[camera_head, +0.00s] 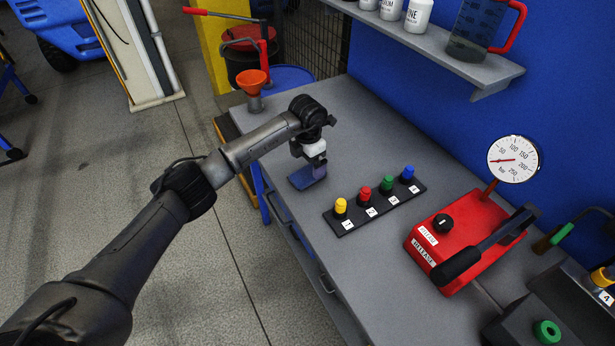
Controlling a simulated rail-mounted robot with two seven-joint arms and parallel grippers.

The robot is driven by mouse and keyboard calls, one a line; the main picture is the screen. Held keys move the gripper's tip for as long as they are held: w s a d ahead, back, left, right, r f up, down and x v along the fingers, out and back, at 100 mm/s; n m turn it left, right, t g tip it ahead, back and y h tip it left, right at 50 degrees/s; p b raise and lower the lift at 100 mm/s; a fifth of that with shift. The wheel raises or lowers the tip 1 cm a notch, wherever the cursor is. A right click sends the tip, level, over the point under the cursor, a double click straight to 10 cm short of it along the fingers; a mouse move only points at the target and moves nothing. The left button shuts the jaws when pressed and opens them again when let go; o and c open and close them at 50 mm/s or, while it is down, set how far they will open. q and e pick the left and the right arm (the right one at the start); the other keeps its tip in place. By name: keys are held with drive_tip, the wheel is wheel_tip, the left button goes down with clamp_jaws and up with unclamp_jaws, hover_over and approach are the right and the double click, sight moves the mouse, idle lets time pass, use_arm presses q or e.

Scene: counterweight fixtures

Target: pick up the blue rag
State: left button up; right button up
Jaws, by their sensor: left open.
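The blue rag (302,181) lies on the grey workbench (365,135) near its left edge. My left gripper (309,164) points down right over the rag, and its fingers overlap the rag's upper right part in this view. The left jaws are open. Part of the rag is hidden behind the fingers, and I cannot tell whether they touch it. My right gripper is not in view.
A black strip with numbered yellow, red, green and blue pegs (376,205) lies right of the rag. A red pump with a gauge (447,228) stands farther right. An orange funnel (253,82) stands at the far left corner. A shelf (437,48) overhangs the back.

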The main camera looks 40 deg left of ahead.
sight(308, 172)
use_arm(q)
drive_tip(key=shift+w+f+b, duration=0.1)
drive_tip(key=shift+f+b, duration=0.55)
drive_tip(key=shift+f, duration=2.3)
drive_tip(key=shift+a, duration=0.1)
drive_tip(key=c, duration=1)
